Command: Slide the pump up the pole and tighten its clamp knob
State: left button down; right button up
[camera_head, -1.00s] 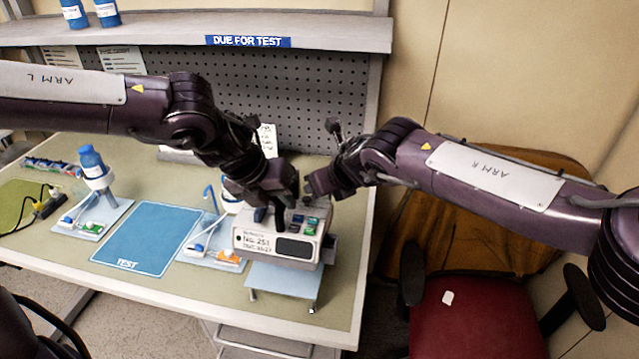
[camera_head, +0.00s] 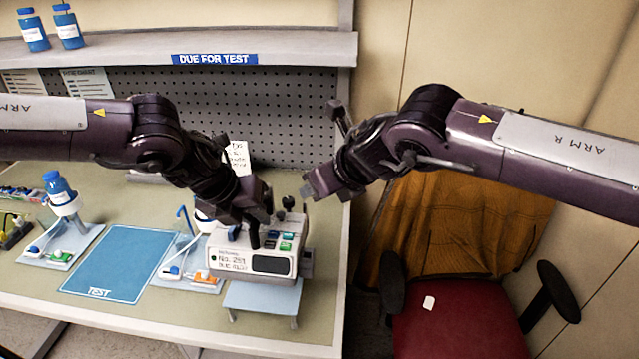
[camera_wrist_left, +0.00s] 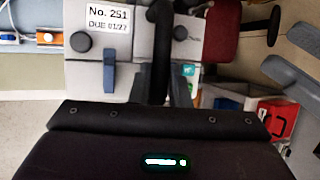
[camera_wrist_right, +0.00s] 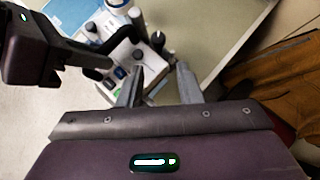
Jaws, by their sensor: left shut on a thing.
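The pump (camera_head: 255,262) is a pale box with a "No. 251" label, a dark display and several coloured buttons. It stands at a light blue platform (camera_head: 262,298) near the bench's front right. My left gripper (camera_head: 254,232) is over the pump, shut on its black handle, which shows between the fingers in the left wrist view (camera_wrist_left: 160,45). A black knob (camera_head: 288,203) stands up behind the pump's right side; it also shows in the right wrist view (camera_wrist_right: 157,39).
A blue TEST mat (camera_head: 118,262) lies left of the pump. Stands with blue bottles (camera_head: 60,188) and tubing are on the bench. A shelf (camera_head: 180,50) and pegboard are behind. A red chair (camera_head: 460,318) with a brown cover is right of the bench.

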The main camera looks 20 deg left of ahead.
dwell(0.3)
jog(key=n+g+y, duration=0.3)
jog(key=n+y, duration=0.1)
jog(key=y, duration=0.2)
send_near(290, 199)
jog(key=shift+h, duration=0.3)
jog(key=x, duration=0.9)
jog(key=shift+a+r, duration=0.1)
jog(key=shift+r, duration=0.15)
grip_shut()
